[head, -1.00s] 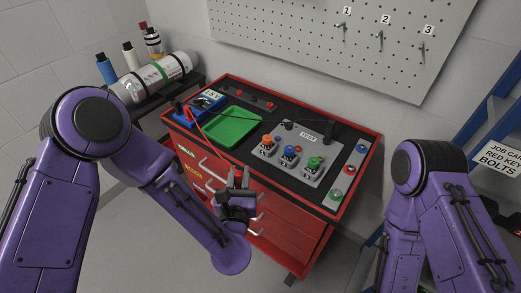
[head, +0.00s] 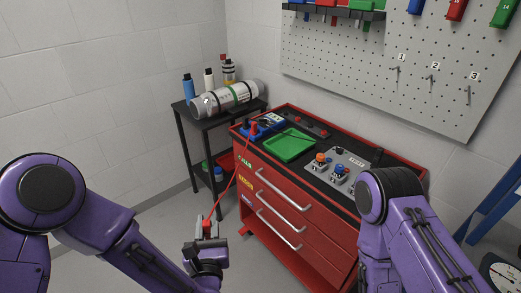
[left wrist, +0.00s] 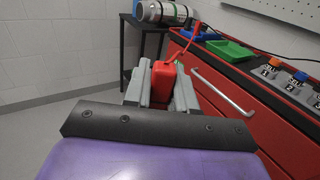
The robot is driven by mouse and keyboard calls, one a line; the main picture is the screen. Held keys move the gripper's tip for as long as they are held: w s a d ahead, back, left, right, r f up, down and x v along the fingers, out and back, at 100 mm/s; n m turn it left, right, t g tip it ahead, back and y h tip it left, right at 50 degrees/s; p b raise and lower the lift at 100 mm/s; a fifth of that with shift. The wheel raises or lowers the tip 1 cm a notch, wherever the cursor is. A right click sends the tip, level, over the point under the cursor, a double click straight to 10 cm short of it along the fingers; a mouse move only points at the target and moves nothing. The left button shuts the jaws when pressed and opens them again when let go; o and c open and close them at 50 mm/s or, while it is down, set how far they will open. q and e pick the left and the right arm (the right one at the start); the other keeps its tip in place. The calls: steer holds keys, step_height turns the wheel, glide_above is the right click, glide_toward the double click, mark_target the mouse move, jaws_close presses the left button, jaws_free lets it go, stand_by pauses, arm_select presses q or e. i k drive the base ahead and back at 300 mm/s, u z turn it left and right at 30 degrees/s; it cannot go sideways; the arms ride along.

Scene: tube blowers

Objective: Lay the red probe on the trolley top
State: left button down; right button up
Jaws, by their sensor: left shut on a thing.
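The red probe (head: 206,227) is held in my left gripper (head: 208,236), low in front of the trolley's left end and below its top. In the left wrist view the red probe (left wrist: 163,76) stands between the two grey fingers, and its red lead runs up from it. The lead reaches the blue meter (head: 263,126) on the trolley top (head: 294,167). The probe's tip is hidden. The trolley is red with a dark top. My right arm shows at the right, but its gripper is out of view.
A green tray (head: 290,146) lies on the top beside the meter. A grey test panel with coloured knobs (head: 339,171) stands to its right. Drawer handles (head: 283,188) stick out from the front. A dark side table with a cylinder (head: 226,98) stands left of the trolley.

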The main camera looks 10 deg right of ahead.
mark_target(271, 138)
steer(key=u, duration=1.4)
steer(key=i, duration=1.3)
steer(key=z, duration=1.85)
